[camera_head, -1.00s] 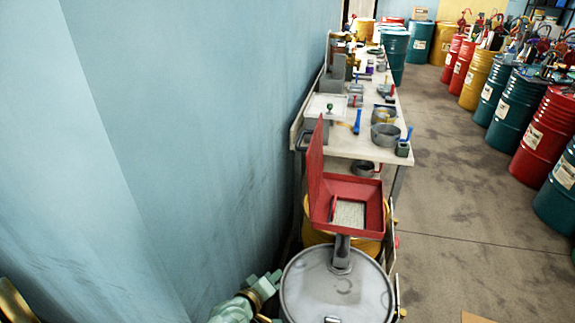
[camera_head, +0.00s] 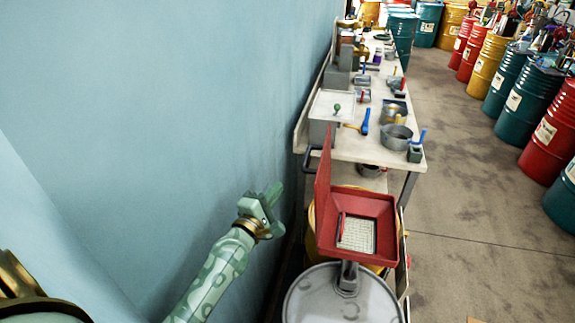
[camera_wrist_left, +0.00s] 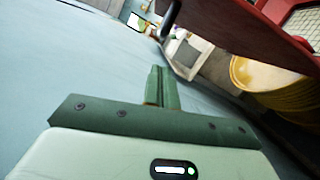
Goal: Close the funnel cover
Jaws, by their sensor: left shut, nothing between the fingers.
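The red square funnel (camera_head: 383,230) stands above a drum, with a pale mesh (camera_head: 356,234) in its bottom. Its red cover (camera_head: 324,190) is hinged on the left side and stands upright, open. In the left wrist view the red cover (camera_wrist_left: 250,27) fills the upper right, with a dark handle (camera_wrist_left: 171,18) at its edge. The handle (camera_head: 311,158) also shows in the head view. My left gripper (camera_head: 274,192) is shut and empty, left of the cover and apart from it, near the wall. It also shows in the left wrist view (camera_wrist_left: 160,72). My right gripper is not visible.
A grey-topped drum (camera_head: 325,290) stands in front of the funnel and a yellow drum (camera_wrist_left: 270,85) beneath it. A workbench (camera_head: 350,146) with tools and pots runs behind. The blue wall (camera_head: 200,100) bounds the left. Coloured drums line the right, across open floor.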

